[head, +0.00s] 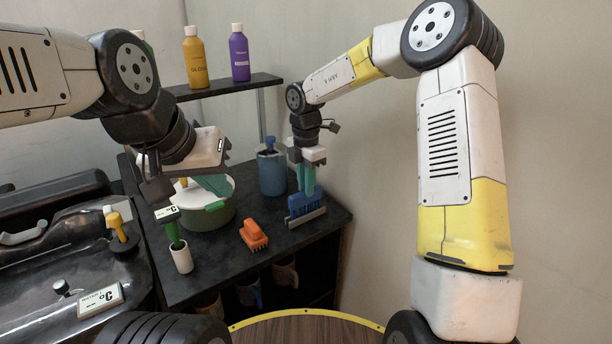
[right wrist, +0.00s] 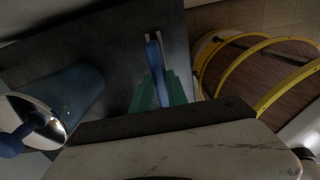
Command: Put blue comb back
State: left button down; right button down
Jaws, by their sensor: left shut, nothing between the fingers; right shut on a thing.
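My right gripper (head: 307,190) is shut on the comb from above. The right wrist view shows the comb (right wrist: 156,62) edge-on between the green fingers (right wrist: 160,92). My left gripper (head: 216,186) is shut and empty, in front of the green pot.
A blue jar (head: 272,174) with a blue-knobbed item stands behind the comb. An orange brush (head: 253,234) lies to its left. The green pot (head: 208,213) with a white lid and a white cup (head: 181,259) stand further left. Bottles (head: 239,58) stand on a shelf (head: 225,85).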

jog(key=shift+f, duration=0.85)
jog(key=c, duration=1.2)
grip_release()
jog(key=shift+c, duration=0.2)
notch_tip(320, 180, up, 8)
jog(key=shift+f, duration=0.1)
